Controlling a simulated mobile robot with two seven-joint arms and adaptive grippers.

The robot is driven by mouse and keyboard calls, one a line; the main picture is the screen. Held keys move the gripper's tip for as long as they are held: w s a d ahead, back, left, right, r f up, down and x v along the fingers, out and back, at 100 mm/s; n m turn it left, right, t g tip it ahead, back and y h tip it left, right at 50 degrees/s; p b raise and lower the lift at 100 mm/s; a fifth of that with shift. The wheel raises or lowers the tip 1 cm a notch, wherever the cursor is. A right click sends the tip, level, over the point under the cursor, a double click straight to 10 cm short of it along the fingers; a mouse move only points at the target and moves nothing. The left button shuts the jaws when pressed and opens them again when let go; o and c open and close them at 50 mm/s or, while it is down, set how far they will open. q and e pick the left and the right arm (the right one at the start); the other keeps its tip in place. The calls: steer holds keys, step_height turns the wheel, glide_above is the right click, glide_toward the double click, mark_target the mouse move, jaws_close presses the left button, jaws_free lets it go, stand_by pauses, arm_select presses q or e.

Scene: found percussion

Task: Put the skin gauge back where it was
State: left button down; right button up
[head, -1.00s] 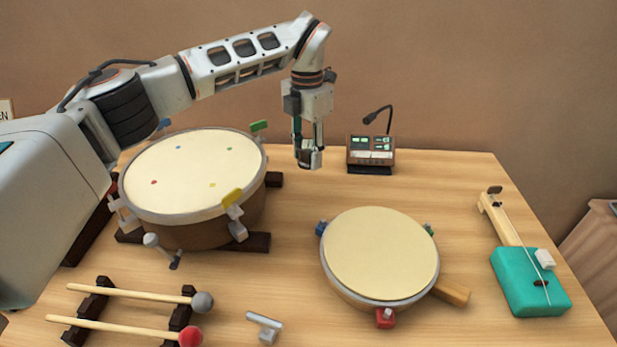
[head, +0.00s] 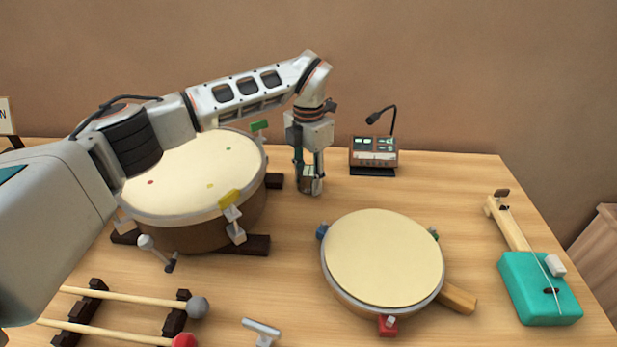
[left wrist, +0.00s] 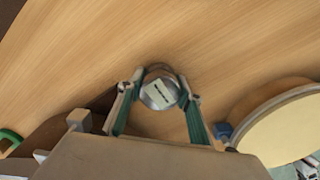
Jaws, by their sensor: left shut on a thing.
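The skin gauge (head: 311,186) is a small round device with a metal body and a pale display face, seen from above in the left wrist view (left wrist: 160,93). My left gripper (head: 310,178) is shut on it, with one green-padded finger on each side. It holds the gauge upright, low over the table between the large drum (head: 185,175) and the desk unit with a microphone (head: 374,158). I cannot tell whether the gauge's base touches the wood. My right gripper is not in view.
A small drum with a handle (head: 384,257) lies in front, right of centre. A teal stringed instrument (head: 540,290) lies at the far right. Mallets (head: 120,298) rest on dark racks at front left, near a metal tuning key (head: 261,328). Bare wood surrounds the gauge.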

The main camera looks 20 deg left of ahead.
mark_target(308, 170)
arm_select(q)
steer(key=c, duration=1.4)
jaws_free()
step_height(308, 170, up, 12)
steer(key=shift+r+p, duration=0.15)
steer(key=shift+p, duration=0.95)
